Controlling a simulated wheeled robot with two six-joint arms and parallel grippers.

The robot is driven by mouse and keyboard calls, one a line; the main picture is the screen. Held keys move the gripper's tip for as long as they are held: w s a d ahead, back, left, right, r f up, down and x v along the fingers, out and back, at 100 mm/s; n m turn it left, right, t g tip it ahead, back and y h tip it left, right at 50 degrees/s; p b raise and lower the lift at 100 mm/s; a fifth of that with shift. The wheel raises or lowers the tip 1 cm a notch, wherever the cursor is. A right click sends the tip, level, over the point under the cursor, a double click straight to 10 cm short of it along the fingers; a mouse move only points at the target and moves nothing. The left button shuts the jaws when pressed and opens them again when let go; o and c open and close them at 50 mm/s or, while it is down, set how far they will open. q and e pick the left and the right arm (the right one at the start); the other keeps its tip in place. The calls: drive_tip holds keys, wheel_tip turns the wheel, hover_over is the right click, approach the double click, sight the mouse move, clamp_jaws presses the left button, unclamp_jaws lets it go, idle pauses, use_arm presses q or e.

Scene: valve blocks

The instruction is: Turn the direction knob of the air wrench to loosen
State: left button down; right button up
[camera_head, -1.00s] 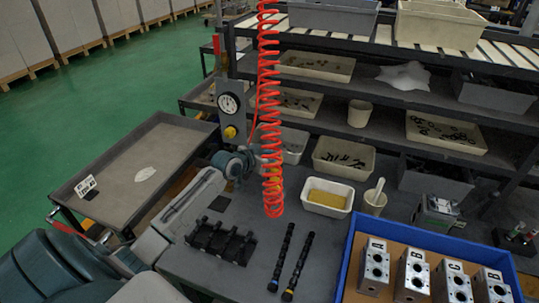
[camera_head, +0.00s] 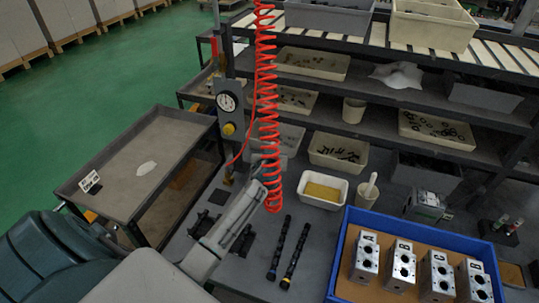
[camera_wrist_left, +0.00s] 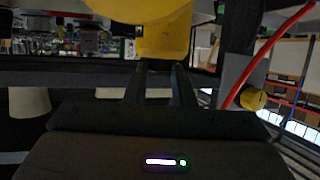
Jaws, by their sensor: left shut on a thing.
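In the left wrist view, the fingers of my left gripper (camera_wrist_left: 160,68) are shut on a yellow body (camera_wrist_left: 165,40), which looks like the air wrench. Only its lower part shows at the top edge, and I cannot make out its direction knob. In the head view, my left arm reaches in from the lower left over the bench. Its hand end lies behind the red coiled hose (camera_head: 269,130), so the wrench and fingertips are hidden there. My right gripper is not in view.
A gauge panel with a yellow knob (camera_head: 229,129) stands on the post behind the hose. Two dark valve spools (camera_head: 290,255) lie on the bench. A blue tray (camera_head: 344,238) with lettered metal blocks is at the right. Parts bins fill the shelves. A grey cart (camera_head: 122,150) stands left.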

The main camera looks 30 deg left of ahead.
use_arm(q)
drive_tip(key=n+g+y+b, duration=0.2)
drive_tip(key=n+b, duration=0.1)
drive_tip(key=b, duration=0.1)
drive_tip(key=w+d+n+g+y+b, duration=0.1)
drive_tip(key=n+g+y+b, duration=0.1)
drive_tip(key=b, duration=0.3)
drive_tip(key=n+g+y+b, duration=0.2)
drive_tip(key=n+g+b, duration=0.1)
drive_tip(key=b, duration=0.2)
drive_tip(key=shift+w+d+f+n+g, duration=0.15)
drive_tip(key=shift+w+f+n+g, duration=0.15)
drive_tip(key=shift+f, duration=0.1)
drive_tip(key=shift+r+n+g+y+b, duration=0.1)
drive_tip(key=shift+n+g+y+b, duration=0.2)
drive_tip(key=shift+n+g+b, duration=0.3)
drive_tip(key=shift+w+r+n+g+b, duration=0.1)
drive_tip(key=shift+n+g+b, duration=0.2)
drive_tip(key=shift+g+b, duration=0.25)
drive_tip(key=c, duration=1.2)
unclamp_jaws()
drive_tip(key=shift+r, duration=0.1)
